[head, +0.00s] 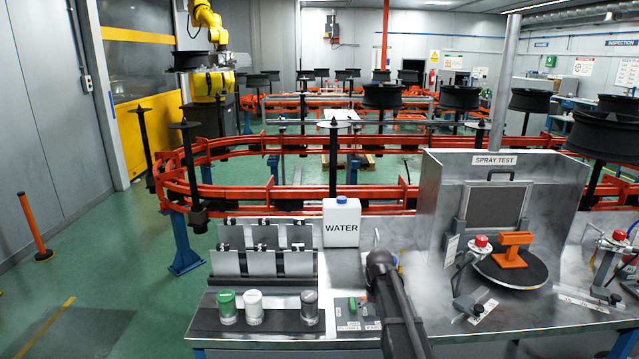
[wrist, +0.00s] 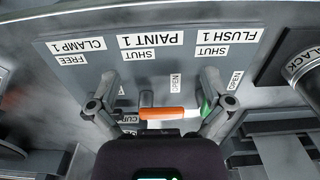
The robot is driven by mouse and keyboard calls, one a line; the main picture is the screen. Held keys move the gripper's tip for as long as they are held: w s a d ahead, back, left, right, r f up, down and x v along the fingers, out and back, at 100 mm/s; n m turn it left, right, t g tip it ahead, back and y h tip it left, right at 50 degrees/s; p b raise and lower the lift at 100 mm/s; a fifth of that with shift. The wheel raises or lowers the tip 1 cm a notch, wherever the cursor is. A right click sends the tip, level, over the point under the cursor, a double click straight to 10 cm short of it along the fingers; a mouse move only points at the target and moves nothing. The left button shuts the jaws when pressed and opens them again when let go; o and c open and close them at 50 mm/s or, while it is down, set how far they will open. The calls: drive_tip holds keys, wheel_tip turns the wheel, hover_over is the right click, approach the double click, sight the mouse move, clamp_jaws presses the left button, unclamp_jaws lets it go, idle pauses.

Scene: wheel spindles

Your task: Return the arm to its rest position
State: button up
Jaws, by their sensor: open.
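My gripper (wrist: 155,95) is open in the wrist view, with its two fingers spread apart above a labelled valve panel (wrist: 110,62). An orange lever (wrist: 162,113) shows between the fingers, and a green lever (wrist: 206,106) shows close beside the right finger. I cannot tell whether a finger touches the green lever. No object is visibly held. In the head view my dark arm (head: 392,290) reaches over the bench front, just right of the green lever (head: 352,303). My gripper itself cannot be made out there.
A white water container (head: 342,222), grey panels on a rack (head: 264,262) and several jars (head: 254,307) stand left of my arm. The spray test booth (head: 570,190), with an orange block (head: 513,249) on a dark turntable (head: 511,271), stands right. Orange conveyor rails (head: 300,210) run behind.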

drive_tip(key=s, duration=2.2)
drive_tip(key=shift+a+r+p, duration=0.25)
drive_tip(key=shift+r+p, duration=0.05)
drive_tip(key=shift+r, duration=0.05)
